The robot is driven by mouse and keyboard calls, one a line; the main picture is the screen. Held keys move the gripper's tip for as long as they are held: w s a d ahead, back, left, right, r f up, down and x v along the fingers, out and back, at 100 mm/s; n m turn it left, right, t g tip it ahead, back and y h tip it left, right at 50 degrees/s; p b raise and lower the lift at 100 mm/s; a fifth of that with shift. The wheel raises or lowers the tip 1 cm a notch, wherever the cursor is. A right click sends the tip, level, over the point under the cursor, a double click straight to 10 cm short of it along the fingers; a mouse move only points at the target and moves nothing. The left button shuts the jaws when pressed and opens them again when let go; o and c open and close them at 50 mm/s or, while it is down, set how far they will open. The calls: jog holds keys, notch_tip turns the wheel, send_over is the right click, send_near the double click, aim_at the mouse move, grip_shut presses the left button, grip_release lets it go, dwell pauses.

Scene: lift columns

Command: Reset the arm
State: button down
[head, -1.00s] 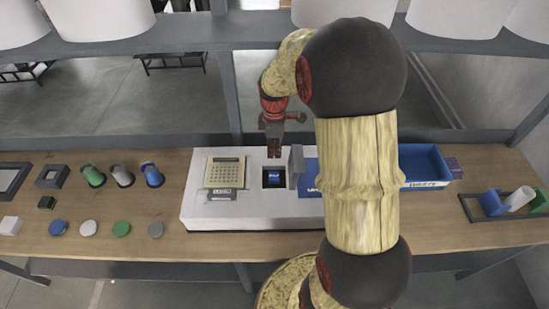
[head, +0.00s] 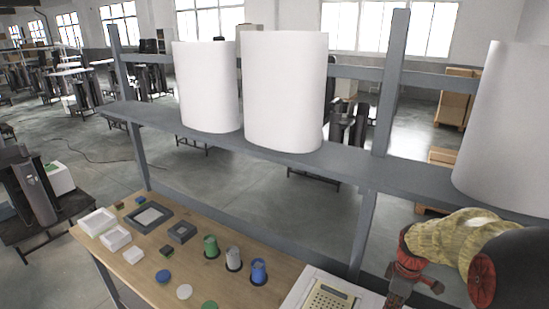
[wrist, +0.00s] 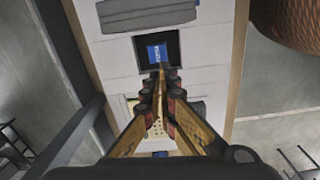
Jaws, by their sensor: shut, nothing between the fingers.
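My gripper (head: 398,292) is at the lower right of the head view, with its lower end near the picture's bottom edge. In the wrist view my gripper (wrist: 161,72) has its long fingers together and empty. The fingertips point at a dark square recess (wrist: 142,60) in a white console (wrist: 112,52). A small blue block (wrist: 157,52) lies in the recess, just beyond the fingertips. I cannot tell the gap between fingertips and block. A grey raised lid (wrist: 147,18) stands beyond the recess.
A grey shelf beam (head: 290,160) bearing large white cylinders (head: 285,90) runs behind the wooden table (head: 140,255). Green, grey and blue cups (head: 258,271), coloured discs (head: 184,291) and small trays (head: 98,221) stand on the table. A grey post (head: 362,235) rises near my arm.

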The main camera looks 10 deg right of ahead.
jog(key=s+a+r+m+t+b, duration=0.2)
jog(key=s+a+r+m+b, duration=0.1)
jog(key=s+a+b, duration=0.3)
jog(key=s+a+r+m+t+b, duration=0.3)
jog(key=s+a+m+b, duration=0.3)
jog(key=s+a, duration=0.5)
jog(key=a+b, duration=0.1)
jog(key=a, duration=0.2)
jog(key=shift+r+b, duration=0.15)
jog(key=shift+b, duration=0.15)
